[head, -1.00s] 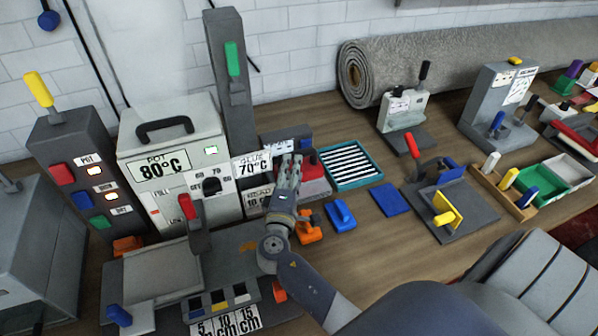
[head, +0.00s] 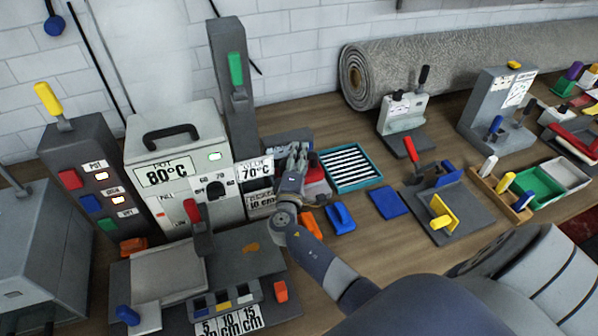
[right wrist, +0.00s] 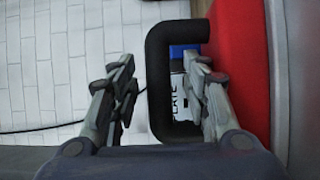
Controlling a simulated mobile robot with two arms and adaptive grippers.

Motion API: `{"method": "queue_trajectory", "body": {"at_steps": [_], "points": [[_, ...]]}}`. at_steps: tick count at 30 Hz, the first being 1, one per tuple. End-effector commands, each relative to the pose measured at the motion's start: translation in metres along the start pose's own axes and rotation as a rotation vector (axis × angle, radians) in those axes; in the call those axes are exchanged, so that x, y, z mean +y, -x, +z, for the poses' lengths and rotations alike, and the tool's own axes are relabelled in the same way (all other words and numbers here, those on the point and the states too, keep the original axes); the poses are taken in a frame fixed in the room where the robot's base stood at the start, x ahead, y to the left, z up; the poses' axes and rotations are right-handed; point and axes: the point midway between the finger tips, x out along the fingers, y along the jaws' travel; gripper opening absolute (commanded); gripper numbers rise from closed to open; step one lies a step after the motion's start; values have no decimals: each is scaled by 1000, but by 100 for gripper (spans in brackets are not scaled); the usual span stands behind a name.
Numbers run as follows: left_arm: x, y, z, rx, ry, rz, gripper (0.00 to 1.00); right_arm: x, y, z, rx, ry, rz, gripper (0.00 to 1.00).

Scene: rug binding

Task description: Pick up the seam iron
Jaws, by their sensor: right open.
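The seam iron appears to be the red block with a black handle (head: 315,174) in the head view, at the middle of the bench. My right gripper (head: 291,157) is at its left side and partly hides it. In the right wrist view the black C-shaped handle (right wrist: 158,95) stands between the open fingers of my right gripper (right wrist: 162,78), nearer the right finger. The red body (right wrist: 238,60) is to the right of the handle. I cannot tell whether a finger touches the handle. My left gripper is not in view.
The glue pot box (head: 178,185) and a grey post (head: 230,90) stand left of the gripper. A teal tray with striped bars (head: 350,165) lies just right of the iron. Blue blocks (head: 341,217) and an orange piece (head: 310,224) lie in front. A rolled rug (head: 450,70) is behind.

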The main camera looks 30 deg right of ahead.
Motion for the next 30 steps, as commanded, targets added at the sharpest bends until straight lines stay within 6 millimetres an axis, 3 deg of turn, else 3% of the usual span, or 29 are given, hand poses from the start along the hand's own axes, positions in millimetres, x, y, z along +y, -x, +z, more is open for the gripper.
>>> {"method": "queue_trajectory", "body": {"at_steps": [2,3,8,9,30], "points": [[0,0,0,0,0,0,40,0,0,0,0,0,0,43],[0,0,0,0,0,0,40,0,0,0,0,0,0,39],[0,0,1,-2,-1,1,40,0,0,0,0,0,0,3],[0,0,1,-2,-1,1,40,0,0,0,0,0,0,0],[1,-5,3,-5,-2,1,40,10,-1,0,-1,-3,8,0]]}}
